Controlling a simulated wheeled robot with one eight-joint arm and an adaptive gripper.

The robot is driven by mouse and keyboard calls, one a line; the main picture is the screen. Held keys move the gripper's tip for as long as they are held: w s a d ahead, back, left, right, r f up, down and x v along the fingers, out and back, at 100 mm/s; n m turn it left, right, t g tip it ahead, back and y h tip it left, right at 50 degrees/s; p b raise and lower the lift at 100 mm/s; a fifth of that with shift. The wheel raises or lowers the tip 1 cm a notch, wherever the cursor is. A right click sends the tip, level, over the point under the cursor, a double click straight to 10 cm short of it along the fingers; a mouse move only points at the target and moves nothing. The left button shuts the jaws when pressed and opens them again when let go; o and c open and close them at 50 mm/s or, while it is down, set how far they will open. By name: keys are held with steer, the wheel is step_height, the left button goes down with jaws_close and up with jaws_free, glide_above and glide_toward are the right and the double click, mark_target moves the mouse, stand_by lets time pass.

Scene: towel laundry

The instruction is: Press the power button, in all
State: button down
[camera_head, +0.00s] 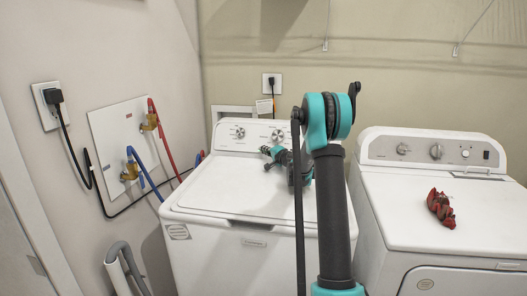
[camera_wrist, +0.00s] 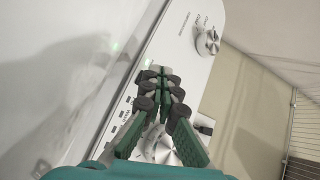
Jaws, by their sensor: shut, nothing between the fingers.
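The white washer (camera_head: 240,205) stands left of centre, with its control panel (camera_head: 222,133) along the back. Two knobs show there, a left knob (camera_head: 240,132) and a right knob (camera_head: 278,136); my arm hides the panel's right part. My gripper (camera_head: 267,158) is shut and empty, just in front of the panel near the right knob. In the wrist view, my gripper (camera_wrist: 160,75) lies over the white panel (camera_wrist: 178,52). One knob (camera_wrist: 207,42) shows beyond it, and another (camera_wrist: 163,150) is partly hidden behind the fingers. I cannot pick out the power button, nor tell whether the fingertips touch the panel.
A white dryer (camera_head: 440,210) stands to the right, with a crumpled red and dark cloth (camera_head: 441,208) on top. Red and blue hoses (camera_head: 145,174) and a black cord run along the left wall. A grey hose (camera_head: 127,268) is at the lower left. The washer lid is clear.

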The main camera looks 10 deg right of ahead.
steer(key=shift+s+a+r, duration=0.25)
steer(key=shift+s+r, duration=0.1)
steer(key=shift+s, duration=0.35)
steer(key=shift+s+a+r, duration=0.2)
steer(key=shift+s+r, duration=0.2)
steer(key=shift+s, duration=0.35)
steer(key=shift+s+a+r, duration=0.25)
steer(key=shift+s+r, duration=0.1)
steer(key=shift+s, duration=0.35)
